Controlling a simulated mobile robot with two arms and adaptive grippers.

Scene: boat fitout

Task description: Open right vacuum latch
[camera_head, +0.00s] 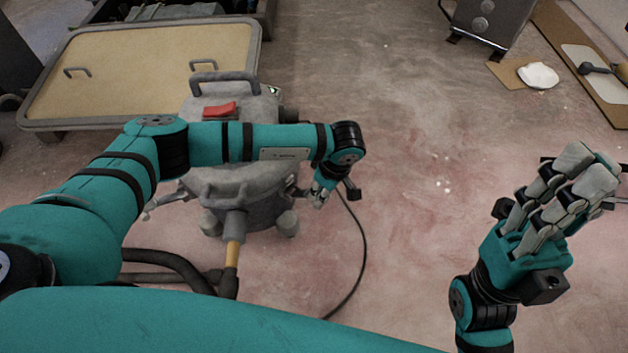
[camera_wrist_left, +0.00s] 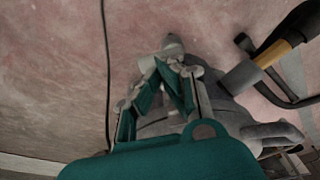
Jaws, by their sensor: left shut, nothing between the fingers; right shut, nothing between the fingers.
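The grey vacuum (camera_head: 240,180) stands on the floor left of centre in the head view, with a red switch (camera_head: 220,110) and a handle on top. Part of its grey body and its hose fitting (camera_wrist_left: 240,78) show in the left wrist view. My left gripper (camera_head: 320,195) reaches across the vacuum and points down beside its right side. It is shut and empty, and in the left wrist view its fingers (camera_wrist_left: 172,70) meet close to the vacuum. I cannot make out the right latch; my arm hides part of that side. My right gripper (camera_head: 582,170) is shut and empty, far right, away from the vacuum.
A framed tan panel with handles (camera_head: 130,75) lies behind the vacuum. A dark hose (camera_head: 170,265) and a thin black cable (camera_head: 362,250) run near it. A grey box (camera_head: 490,20) and boards with tools are at the upper right. The middle floor is clear.

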